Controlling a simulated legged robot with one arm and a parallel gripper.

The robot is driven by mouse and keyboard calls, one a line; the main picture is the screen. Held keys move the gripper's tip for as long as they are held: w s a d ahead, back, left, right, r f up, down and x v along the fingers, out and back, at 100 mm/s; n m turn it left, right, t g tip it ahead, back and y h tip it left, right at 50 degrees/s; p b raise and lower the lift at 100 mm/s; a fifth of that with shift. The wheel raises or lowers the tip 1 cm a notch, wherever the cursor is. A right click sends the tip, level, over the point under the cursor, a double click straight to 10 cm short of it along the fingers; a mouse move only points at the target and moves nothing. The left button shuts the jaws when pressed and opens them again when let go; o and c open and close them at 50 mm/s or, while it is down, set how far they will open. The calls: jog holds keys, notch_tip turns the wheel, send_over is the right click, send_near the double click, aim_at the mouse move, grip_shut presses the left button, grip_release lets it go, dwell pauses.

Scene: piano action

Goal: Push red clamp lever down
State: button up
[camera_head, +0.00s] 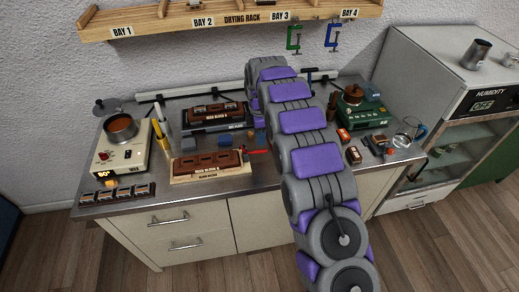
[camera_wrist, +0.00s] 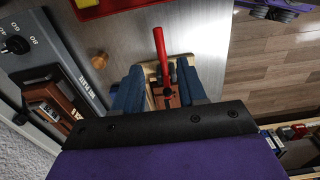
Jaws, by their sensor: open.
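The red clamp lever (camera_head: 257,151) sticks out at the right end of a brown block mould (camera_head: 208,162) on a pale wooden base, on the metal worktop. In the wrist view the red lever (camera_wrist: 160,45) reaches up the picture from a dark pivot, in line with the gap between my fingers. My gripper (camera_wrist: 160,88) is open, with one blue finger on each side of the lever's pivot end. The fingers look apart from the lever, and nothing is held. Whether they touch the clamp is unclear. In the head view my arm covers the area right of the lever.
A green device (camera_head: 361,112) and small items lie right of my arm. The drying rack (camera_head: 231,20) hangs above.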

notch_tip(320, 180, down, 7)
jog(key=shift+f+b, duration=0.15)
jog(key=shift+b, duration=0.35)
grip_shut()
dwell(0.5)
